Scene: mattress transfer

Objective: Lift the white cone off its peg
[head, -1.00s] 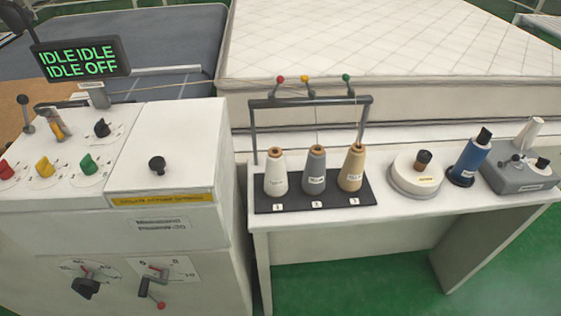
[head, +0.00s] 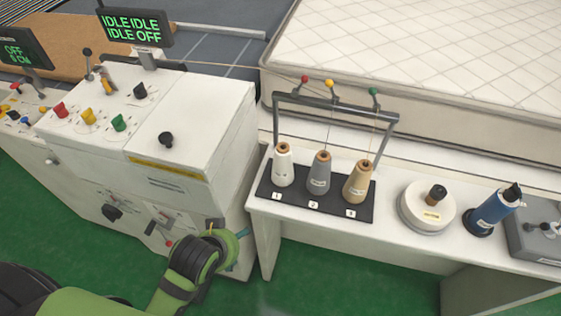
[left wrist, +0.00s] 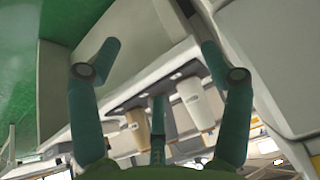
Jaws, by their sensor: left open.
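The white cone (head: 283,166) stands upright at position 1, the left end of a black rack base (head: 268,194) on the white table. A grey cone (head: 319,173) and a tan cone (head: 357,181) stand to its right. My left gripper (head: 241,236) is low in front of the table's left end, apart from the cones. In the left wrist view its teal fingers (left wrist: 157,54) are spread with nothing between them. The white cone (left wrist: 195,102) shows beyond them on the right and the tan cone (left wrist: 138,130) left of centre. The grey cone is partly hidden. My right gripper is out of view.
A white control cabinet (head: 190,130) with knobs stands close left of the table. A dark thread frame (head: 335,102) rises behind the cones. A round white holder (head: 428,208) and a blue spool (head: 492,208) stand to the right. A mattress (head: 430,50) lies behind.

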